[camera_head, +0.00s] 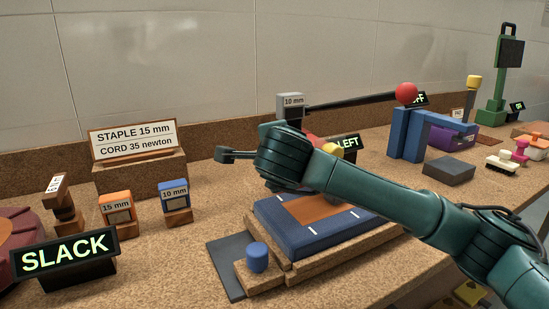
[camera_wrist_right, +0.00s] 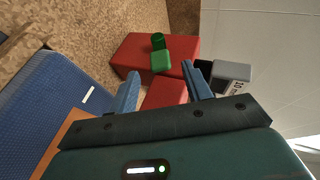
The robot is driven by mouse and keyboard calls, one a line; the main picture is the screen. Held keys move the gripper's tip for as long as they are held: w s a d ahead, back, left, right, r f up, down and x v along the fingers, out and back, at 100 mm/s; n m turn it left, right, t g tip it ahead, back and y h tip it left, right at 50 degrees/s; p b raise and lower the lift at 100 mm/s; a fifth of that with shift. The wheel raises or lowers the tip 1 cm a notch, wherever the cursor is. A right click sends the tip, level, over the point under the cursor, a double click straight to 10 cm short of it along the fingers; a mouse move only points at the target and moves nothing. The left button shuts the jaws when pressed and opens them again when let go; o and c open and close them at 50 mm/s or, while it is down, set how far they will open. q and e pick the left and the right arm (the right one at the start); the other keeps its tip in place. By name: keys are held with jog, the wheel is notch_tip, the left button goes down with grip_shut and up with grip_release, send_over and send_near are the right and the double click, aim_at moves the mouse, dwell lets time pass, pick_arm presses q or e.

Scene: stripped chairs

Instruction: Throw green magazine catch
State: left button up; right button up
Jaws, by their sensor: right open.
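The green magazine catch (camera_wrist_right: 161,60) shows in the right wrist view as a small green block with a darker round knob, on a red body (camera_wrist_right: 132,50). My right gripper (camera_wrist_right: 161,70) is open, its two blue fingers apart with the catch beyond and between their tips. I cannot tell whether a finger touches it. In the head view my right arm crosses from the right and hides the catch; only a bit of the red body (camera_head: 315,140) shows behind it. My left gripper is not in view.
A blue pad with an orange stripe (camera_head: 310,212) lies below my arm. A grey "10 mm" block (camera_head: 290,105) stands behind. A lever with a red ball (camera_head: 405,93) is near a blue stand (camera_head: 407,135). A lit sign (camera_head: 66,254) reads "SLACK". Orange and blue labelled blocks stand left.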

jog(key=shift+x, duration=2.1)
jog(key=shift+c, duration=0.2)
jog(key=c, duration=1)
jog(key=shift+o, duration=0.2)
jog(key=shift+f+b, duration=0.35)
jog(key=shift+b, duration=0.7)
jog(key=shift+f+t+b, duration=0.15)
jog(key=shift+t+b, duration=0.15)
jog(key=shift+b, duration=0.55)
jog(key=shift+s+b, duration=0.1)
jog(key=shift+b, duration=1)
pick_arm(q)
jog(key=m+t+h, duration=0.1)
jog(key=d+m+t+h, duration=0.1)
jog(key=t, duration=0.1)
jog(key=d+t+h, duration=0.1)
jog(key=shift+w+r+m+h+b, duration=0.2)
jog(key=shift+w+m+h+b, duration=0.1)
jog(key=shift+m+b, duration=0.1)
pick_arm(e)
jog(key=shift+r+t, duration=0.2)
jog(key=shift+t, duration=0.2)
